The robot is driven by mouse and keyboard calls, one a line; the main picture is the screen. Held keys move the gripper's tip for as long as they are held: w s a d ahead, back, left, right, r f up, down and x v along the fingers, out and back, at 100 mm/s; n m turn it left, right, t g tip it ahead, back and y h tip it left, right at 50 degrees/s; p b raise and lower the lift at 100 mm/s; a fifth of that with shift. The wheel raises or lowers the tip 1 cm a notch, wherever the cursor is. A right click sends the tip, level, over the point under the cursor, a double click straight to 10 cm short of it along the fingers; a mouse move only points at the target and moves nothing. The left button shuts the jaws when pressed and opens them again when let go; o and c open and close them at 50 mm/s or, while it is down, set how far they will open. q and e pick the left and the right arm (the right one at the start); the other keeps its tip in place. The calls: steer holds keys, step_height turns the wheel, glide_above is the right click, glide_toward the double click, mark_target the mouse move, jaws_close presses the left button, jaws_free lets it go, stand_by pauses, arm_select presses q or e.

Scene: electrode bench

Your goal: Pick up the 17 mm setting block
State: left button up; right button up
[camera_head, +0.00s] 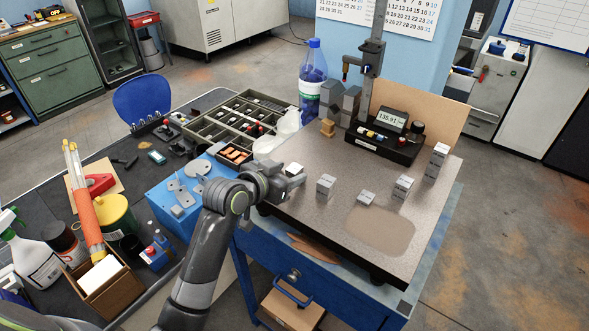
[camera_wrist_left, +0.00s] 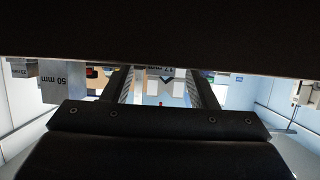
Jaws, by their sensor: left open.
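The 17 mm setting block (camera_wrist_left: 166,72) shows its label in the left wrist view, between the two fingers of my left gripper (camera_wrist_left: 160,86). In the head view, a small pale block top (camera_head: 294,169) shows right at my left gripper (camera_head: 288,180), at the left edge of the granite plate; the gripper hides most of it. The fingers are apart, one on each side of the block. Whether they touch it cannot be told. My right gripper is not in view.
Other metal blocks (camera_head: 326,184) stand to the right on the granite plate (camera_head: 310,212); one labelled 50 mm (camera_wrist_left: 62,82) shows in the wrist view. A height gauge (camera_head: 372,75) and digital readout (camera_head: 391,119) stand behind. A blue box (camera_head: 172,215) lies left of my gripper.

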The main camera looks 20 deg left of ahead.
arm_select(q)
steer(key=c, duration=1.1)
steer(key=shift+r, duration=0.1)
steer(key=shift+c, duration=0.2)
